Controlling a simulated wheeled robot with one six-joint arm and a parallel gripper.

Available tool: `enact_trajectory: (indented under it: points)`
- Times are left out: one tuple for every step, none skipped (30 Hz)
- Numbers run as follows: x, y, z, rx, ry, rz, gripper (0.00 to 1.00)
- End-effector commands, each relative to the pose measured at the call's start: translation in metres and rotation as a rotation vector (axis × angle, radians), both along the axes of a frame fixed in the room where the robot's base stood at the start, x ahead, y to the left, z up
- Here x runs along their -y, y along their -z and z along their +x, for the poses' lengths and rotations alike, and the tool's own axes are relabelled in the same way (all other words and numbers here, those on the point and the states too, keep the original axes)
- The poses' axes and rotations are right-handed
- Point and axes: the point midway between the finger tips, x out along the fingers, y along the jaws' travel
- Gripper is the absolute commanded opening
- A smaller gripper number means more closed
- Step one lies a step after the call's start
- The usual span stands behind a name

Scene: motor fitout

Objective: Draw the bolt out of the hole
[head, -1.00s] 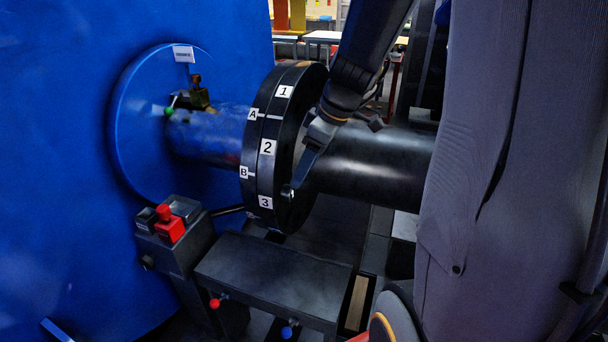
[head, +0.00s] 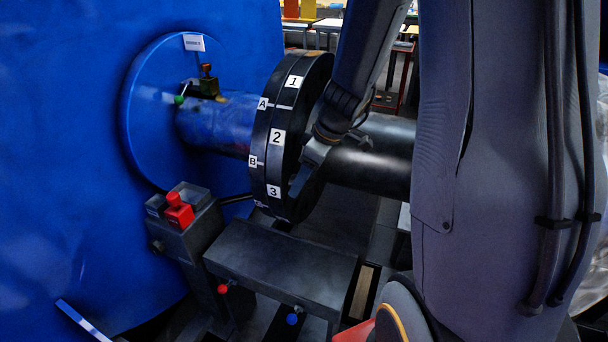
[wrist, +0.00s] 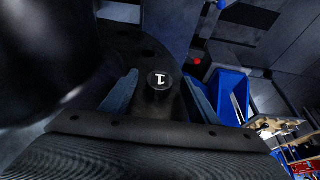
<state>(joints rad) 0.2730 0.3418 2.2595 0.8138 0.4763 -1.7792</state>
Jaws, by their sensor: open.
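A dark round head marked 1 (wrist: 158,79), which looks like the bolt's head, shows in the wrist view between the two fingers of my gripper (wrist: 160,96). The fingers stand open on either side of it; I cannot tell whether either touches it. The dark flange (wrist: 122,35) behind it has several small holes along its rim. In the head view my gripper (head: 300,182) is at the right face of the black flange (head: 268,118), near the label 3. The bolt and its hole are hidden there by my gripper and the flange.
A blue shaft (head: 228,125) runs left from the flange to a blue disc (head: 140,110) on a blue wall; a dark shaft (head: 375,165) runs right. A dark bench (head: 280,258) and a red-button box (head: 178,212) stand below. A blue bin (wrist: 229,92) shows in the wrist view.

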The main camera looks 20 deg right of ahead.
Motion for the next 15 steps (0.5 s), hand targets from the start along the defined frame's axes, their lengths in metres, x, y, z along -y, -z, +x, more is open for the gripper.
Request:
enact_trajectory:
  points:
    - [0.0000,-0.0001,0.0001,0.000,0.000,0.000,0.55]
    - [0.0001,-0.0002,0.0001,0.000,0.000,0.000,0.55]
    - [0.0001,-0.0002,0.0001,0.000,0.000,0.000,0.55]
    - [0.0001,-0.0002,0.0001,0.000,0.000,0.000,0.51]
    - [0.0001,-0.0003,0.0001,0.000,0.000,0.000,0.46]
    - [0.0001,-0.0003,0.0001,0.000,0.000,0.000,0.40]
    - [0.0001,-0.0003,0.0001,0.000,0.000,0.000,0.34]
    - [0.0001,-0.0003,0.0001,0.000,0.000,0.000,0.29]
    - [0.0001,-0.0004,0.0000,0.000,0.000,0.000,0.23]
    - [0.0001,-0.0004,0.0000,0.000,0.000,0.000,0.18]
    - [0.0001,-0.0004,0.0000,0.000,0.000,0.000,0.12]
    - [0.0001,-0.0004,0.0000,0.000,0.000,0.000,0.06]
    - [0.0001,-0.0004,0.0000,0.000,0.000,0.000,0.01]
    - [0.0001,-0.0004,0.0000,0.000,0.000,0.000,0.00]
    - [0.0001,-0.0004,0.0000,0.000,0.000,0.000,0.00]
